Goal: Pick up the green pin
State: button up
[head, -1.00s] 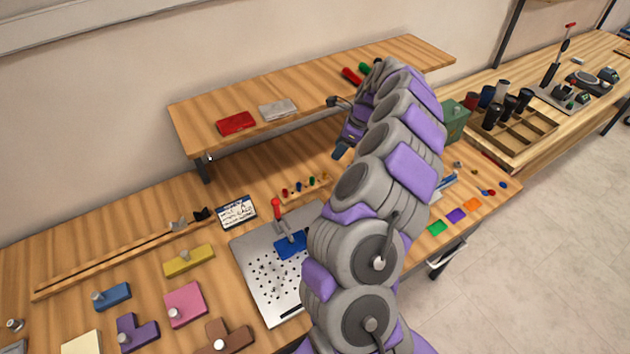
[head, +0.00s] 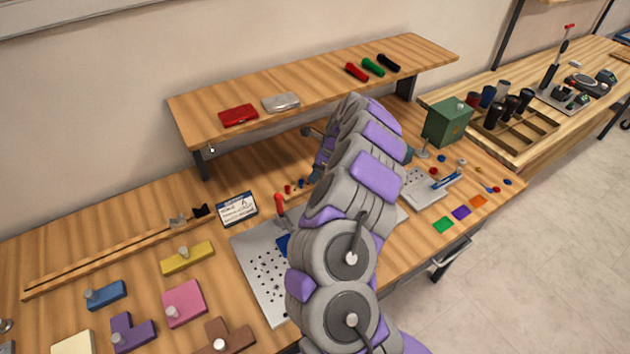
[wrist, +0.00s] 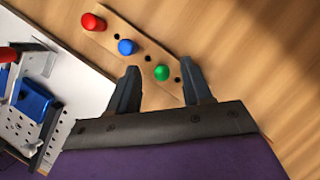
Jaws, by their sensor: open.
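The green pin (wrist: 161,73) stands in a narrow wooden strip (wrist: 122,28) in the wrist view. A blue pin (wrist: 127,47) and a red pin (wrist: 92,22) stand in the same strip. My gripper (wrist: 160,88) is open, with one dark finger on each side of the green pin in the picture. Nothing is held, and I cannot tell how high the fingers are above the strip. In the head view, my arm hides the green pin and the fingertips; a red pin (head: 288,189) shows at the strip's left end.
A metal plate (head: 262,262) with a red-handled clamp (head: 279,205) and blue block is left of the strip. A raised wooden shelf (head: 320,82) overhangs the back. A green box (head: 446,122) stands to the right. Colored blocks, such as a pink one (head: 184,303), lie front left.

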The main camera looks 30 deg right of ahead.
jog(key=shift+w+a+f, duration=0.1)
jog(key=shift+a+f, duration=0.4)
jog(key=shift+f, duration=0.05)
jog(key=shift+d, duration=0.45)
jog(key=shift+c, duration=0.3)
jog(key=shift+d+f, duration=0.15)
jog(key=shift+d, duration=0.45)
jog(key=c, duration=0.3)
jog(key=shift+c, duration=0.6)
jog(key=shift+a+r, duration=0.2)
jog(key=shift+a, duration=0.5)
grip_shut()
jog(key=shift+d+f, duration=0.1)
jog(key=shift+d, duration=0.25)
